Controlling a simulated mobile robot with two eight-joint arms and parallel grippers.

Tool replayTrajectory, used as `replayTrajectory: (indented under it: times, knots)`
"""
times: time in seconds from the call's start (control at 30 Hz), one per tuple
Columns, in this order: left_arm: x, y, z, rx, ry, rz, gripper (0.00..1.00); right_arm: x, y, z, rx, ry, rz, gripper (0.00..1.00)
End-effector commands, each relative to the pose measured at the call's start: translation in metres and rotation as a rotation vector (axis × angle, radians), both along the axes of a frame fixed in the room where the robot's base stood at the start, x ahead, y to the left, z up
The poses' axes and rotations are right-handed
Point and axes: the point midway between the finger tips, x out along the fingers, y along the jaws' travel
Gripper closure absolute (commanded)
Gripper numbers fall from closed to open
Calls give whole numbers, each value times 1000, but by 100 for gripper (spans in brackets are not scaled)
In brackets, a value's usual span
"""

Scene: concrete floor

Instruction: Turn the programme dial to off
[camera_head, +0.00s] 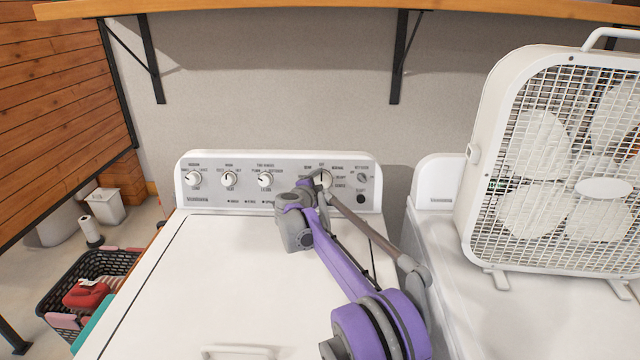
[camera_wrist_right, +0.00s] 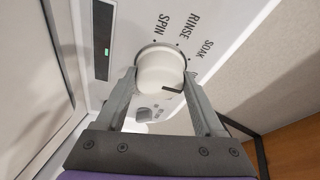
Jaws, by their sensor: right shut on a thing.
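The programme dial (camera_head: 325,177) is the large white knob right of the middle on the washer's grey control panel (camera_head: 215,166). In the right wrist view the dial (camera_wrist_right: 159,68) sits between my right gripper's two fingers (camera_wrist_right: 160,85), which are shut on its sides. SPIN, RINSE and SOAK are printed around its edge. A dark mark shows at the dial's lower right in that view. In the head view my right gripper (camera_head: 312,186) reaches the dial and covers part of it. My left gripper is not in view.
Three smaller white knobs (camera_head: 229,179) line the panel's left part. A small grey knob (camera_head: 362,178) is right of the dial. A box fan (camera_head: 470,190) stands on the machine at the right. A wooden shelf (camera_head: 300,6) hangs above. A laundry basket (camera_head: 62,290) is on the floor at left.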

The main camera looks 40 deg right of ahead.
Motion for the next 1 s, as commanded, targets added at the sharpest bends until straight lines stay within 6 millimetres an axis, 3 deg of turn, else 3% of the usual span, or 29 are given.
replayTrajectory:
  times: [0.17, 0.2, 0.37, 0.67, 1.0]
  knots:
    - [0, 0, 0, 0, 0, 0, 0, 0, 0, 0, 0, 0, 0, 86]
    - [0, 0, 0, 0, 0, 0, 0, 0, 0, 0, 0, 0, 0, 26]
    - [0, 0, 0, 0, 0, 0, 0, 0, 0, 0, -1, 1, 0, 0]
    - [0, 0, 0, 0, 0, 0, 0, -2, 4, 1, 0, 1, 1, 0]
    - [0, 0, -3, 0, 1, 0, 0, -34, 55, 14, 1, 1, 4, 0]
